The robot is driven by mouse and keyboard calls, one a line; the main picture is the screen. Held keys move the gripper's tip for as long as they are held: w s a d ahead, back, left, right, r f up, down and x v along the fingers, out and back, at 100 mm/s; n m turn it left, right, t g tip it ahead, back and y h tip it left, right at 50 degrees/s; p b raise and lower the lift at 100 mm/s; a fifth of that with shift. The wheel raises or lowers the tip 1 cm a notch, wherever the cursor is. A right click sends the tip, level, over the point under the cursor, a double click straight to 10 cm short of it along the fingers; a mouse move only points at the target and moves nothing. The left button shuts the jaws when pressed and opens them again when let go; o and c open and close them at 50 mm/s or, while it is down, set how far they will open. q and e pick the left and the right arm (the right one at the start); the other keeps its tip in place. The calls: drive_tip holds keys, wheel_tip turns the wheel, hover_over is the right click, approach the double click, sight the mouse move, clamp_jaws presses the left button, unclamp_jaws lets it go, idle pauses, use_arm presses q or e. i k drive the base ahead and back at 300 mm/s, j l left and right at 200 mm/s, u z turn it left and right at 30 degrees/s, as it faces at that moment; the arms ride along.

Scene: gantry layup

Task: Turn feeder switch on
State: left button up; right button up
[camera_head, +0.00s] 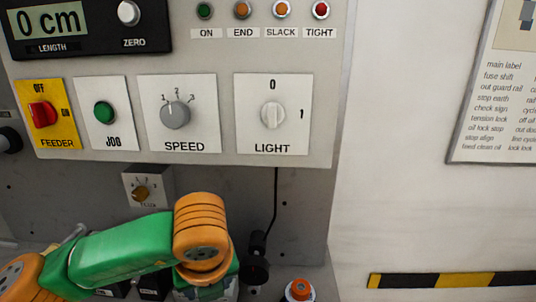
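The feeder switch is a red rotary knob (41,114) on a yellow plate (67,127) at the left of the control panel. OFF is printed above the knob and ON at its right, with FEEDER below. The knob's grip looks roughly upright, toward the OFF side, but its exact angle is hard to read. My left arm, green with orange joints, crosses the lower left below the panel, well apart from the switch. Neither gripper can be made out in this view.
Right of the switch are a green JOG button (104,112), a SPEED knob (175,113) and a LIGHT knob (272,114). A smaller dial (141,193) sits below. A black cable (275,200) hangs down. The wall before the panel's upper part is unobstructed.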

sight(42, 113)
drive_tip(key=k+l, duration=0.4)
drive_tip(key=k, duration=0.2)
drive_tip(key=k+l, duration=0.4)
drive_tip(key=k, duration=0.2)
